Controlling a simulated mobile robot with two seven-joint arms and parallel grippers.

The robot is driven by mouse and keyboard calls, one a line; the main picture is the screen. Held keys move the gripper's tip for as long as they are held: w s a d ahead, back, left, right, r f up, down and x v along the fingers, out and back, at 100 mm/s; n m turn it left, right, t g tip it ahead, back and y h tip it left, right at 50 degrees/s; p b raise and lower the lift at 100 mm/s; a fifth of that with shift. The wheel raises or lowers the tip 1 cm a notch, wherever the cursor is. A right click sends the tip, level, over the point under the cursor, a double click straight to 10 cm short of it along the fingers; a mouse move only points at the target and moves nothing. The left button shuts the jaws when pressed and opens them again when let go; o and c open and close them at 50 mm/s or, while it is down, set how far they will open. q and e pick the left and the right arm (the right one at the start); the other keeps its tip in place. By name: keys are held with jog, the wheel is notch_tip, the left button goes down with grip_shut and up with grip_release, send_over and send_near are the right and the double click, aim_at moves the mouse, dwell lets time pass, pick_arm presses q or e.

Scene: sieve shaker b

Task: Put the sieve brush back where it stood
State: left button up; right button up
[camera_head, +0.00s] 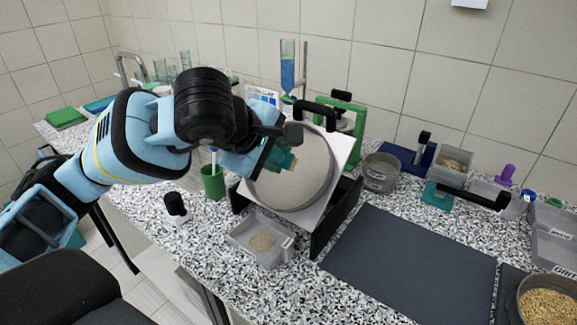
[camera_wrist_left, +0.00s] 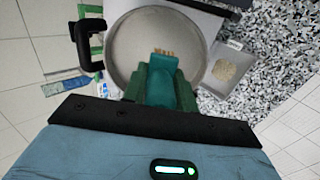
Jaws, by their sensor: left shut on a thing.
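The sieve brush (camera_head: 281,157) has a teal body and short tan bristles. My left gripper (camera_head: 271,146) is shut on it and holds it in front of the round sieve (camera_head: 306,187). In the left wrist view, the brush (camera_wrist_left: 163,88) shows between the gripper's dark green fingers (camera_wrist_left: 161,84), its bristles pointing toward the sieve's pale inside. I cannot tell whether the bristles touch the sieve. The sieve sits tilted on a white plate with a black handle at its top. My right gripper is not in view.
A green cup (camera_head: 213,182) and a small black-topped object (camera_head: 176,207) stand left of the sieve. A clear tray of grain (camera_head: 262,244) lies in front. A dark mat (camera_head: 412,262) lies bare at right. A small teal block (camera_head: 437,196) and a metal bowl (camera_head: 381,173) stand behind the mat.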

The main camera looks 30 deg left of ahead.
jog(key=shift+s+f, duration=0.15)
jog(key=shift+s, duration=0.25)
pick_arm(q)
jog(key=shift+w+d, duration=0.1)
